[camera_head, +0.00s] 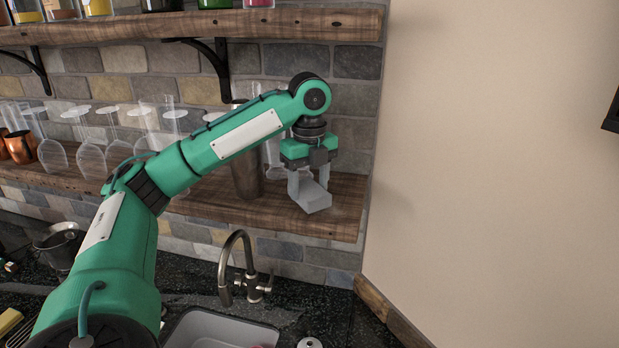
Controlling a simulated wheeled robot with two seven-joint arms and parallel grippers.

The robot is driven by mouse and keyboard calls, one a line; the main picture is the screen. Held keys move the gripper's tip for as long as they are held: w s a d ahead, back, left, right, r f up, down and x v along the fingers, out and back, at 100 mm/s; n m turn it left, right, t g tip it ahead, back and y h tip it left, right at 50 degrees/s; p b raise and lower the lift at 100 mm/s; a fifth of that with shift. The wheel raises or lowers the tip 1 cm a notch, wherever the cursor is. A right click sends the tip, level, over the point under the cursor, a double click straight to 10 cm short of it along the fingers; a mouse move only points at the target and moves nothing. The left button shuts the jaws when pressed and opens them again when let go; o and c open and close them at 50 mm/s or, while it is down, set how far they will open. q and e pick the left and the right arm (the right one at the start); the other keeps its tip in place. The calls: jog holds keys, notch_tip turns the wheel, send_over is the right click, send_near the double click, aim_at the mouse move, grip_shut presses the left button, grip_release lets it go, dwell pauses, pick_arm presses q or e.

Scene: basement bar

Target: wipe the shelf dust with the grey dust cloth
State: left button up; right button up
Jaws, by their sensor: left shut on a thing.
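The grey dust cloth (314,199) is a small light block at the right end of the lower wooden shelf (278,212). My left gripper (307,184) reaches in from the left, points down and is shut on the cloth. The cloth appears to touch the shelf top near its front edge. A faint greyish haze, perhaps dust, lies on the shelf around the cloth (345,205). My right gripper is out of view.
A dark metal shaker (247,178) stands just left of the cloth. Several upturned glasses (92,160) and copper mugs (20,146) line the shelf further left. An upper shelf (200,26) holds bottles. Below are a tap (237,262) and sink (215,330). A wall closes the right side.

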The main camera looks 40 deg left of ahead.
pick_arm(q)
jog(key=shift+f, duration=1)
dwell(0.6)
jog(key=shift+w+d, duration=0.1)
